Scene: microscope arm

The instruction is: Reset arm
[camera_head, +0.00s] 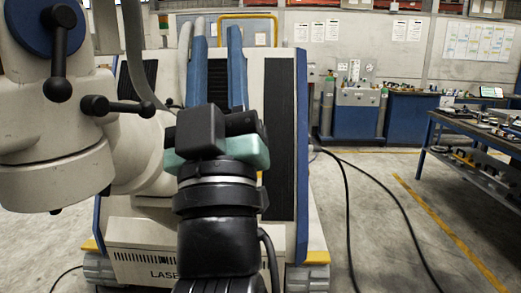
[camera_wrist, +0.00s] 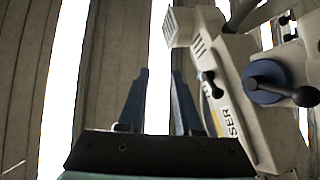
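The microscope arm (camera_head: 75,140) is a thick off-white jointed body at the left of the head view. It carries a blue disc with a black ball-ended handle (camera_head: 58,55) and a second black lever (camera_head: 120,106). In the wrist view, the white arm (camera_wrist: 235,85) slants down the right side with a blue-ringed black knob (camera_wrist: 270,85). My gripper (camera_head: 217,30) points up at the head view's centre, right of the arm. Its two blue fingers stand apart with nothing between them, as the wrist view also shows (camera_wrist: 158,75). I cannot tell the depth gap to the arm.
A white cabinet with black vents (camera_head: 279,140) and a base lettered "LAS" stands behind my gripper. Black cables (camera_head: 347,190) run across the floor at right. A tool-laden workbench (camera_head: 470,130) stands far right. The floor between (camera_head: 385,220) is otherwise clear.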

